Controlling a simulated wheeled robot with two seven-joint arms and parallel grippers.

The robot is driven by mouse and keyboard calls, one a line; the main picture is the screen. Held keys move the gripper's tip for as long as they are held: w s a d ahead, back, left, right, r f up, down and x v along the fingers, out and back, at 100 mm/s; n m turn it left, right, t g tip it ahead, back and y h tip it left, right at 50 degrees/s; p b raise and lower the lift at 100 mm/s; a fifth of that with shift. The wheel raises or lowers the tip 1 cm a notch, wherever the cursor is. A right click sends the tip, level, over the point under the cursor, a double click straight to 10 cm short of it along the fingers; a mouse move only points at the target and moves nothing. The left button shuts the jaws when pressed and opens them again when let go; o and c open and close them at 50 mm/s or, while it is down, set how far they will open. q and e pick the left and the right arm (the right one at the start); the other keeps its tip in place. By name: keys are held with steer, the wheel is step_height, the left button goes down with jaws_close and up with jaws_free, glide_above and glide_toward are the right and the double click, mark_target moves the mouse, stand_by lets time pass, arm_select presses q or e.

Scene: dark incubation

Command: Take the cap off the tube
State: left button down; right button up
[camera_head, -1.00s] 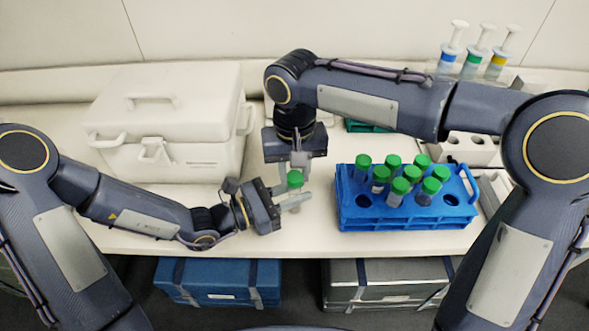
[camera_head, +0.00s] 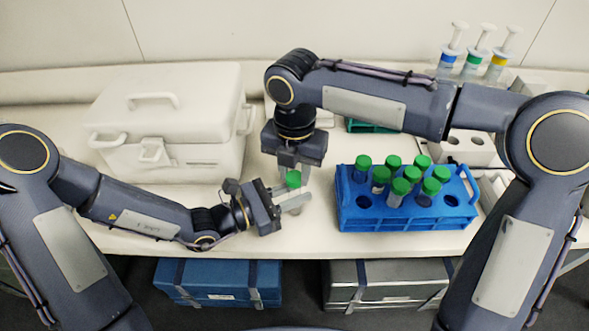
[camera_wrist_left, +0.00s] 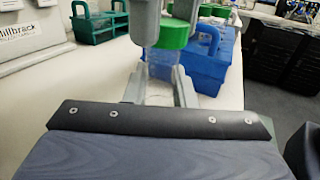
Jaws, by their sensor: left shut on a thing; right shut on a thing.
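A clear tube (camera_wrist_left: 160,66) with a green cap (camera_head: 294,179) at its top stands roughly upright in front of the white box. My left gripper (camera_head: 290,196) comes from the left and is shut on the tube's body below the cap. My right gripper (camera_head: 294,169) points down from above and is shut on the cap. In the left wrist view the green cap (camera_wrist_left: 173,34) sits between the right fingers, with no clear gap above the tube. The tube's lower part is mostly hidden in the head view.
A blue rack (camera_head: 405,213) with several green-capped tubes stands to the right. A white lidded box (camera_head: 168,125) stands at the left. A green rack (camera_wrist_left: 98,24) is behind, partly hidden by my right arm. Syringes (camera_head: 478,50) stand at the back right. The table's front edge is close.

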mark_target(295, 176)
steer(key=shift+n, duration=1.1)
steer(key=shift+r, duration=0.15)
steer(key=shift+r, duration=0.95)
steer(key=shift+r, duration=2)
arm_select(q)
steer(key=c, duration=1.1)
jaws_free()
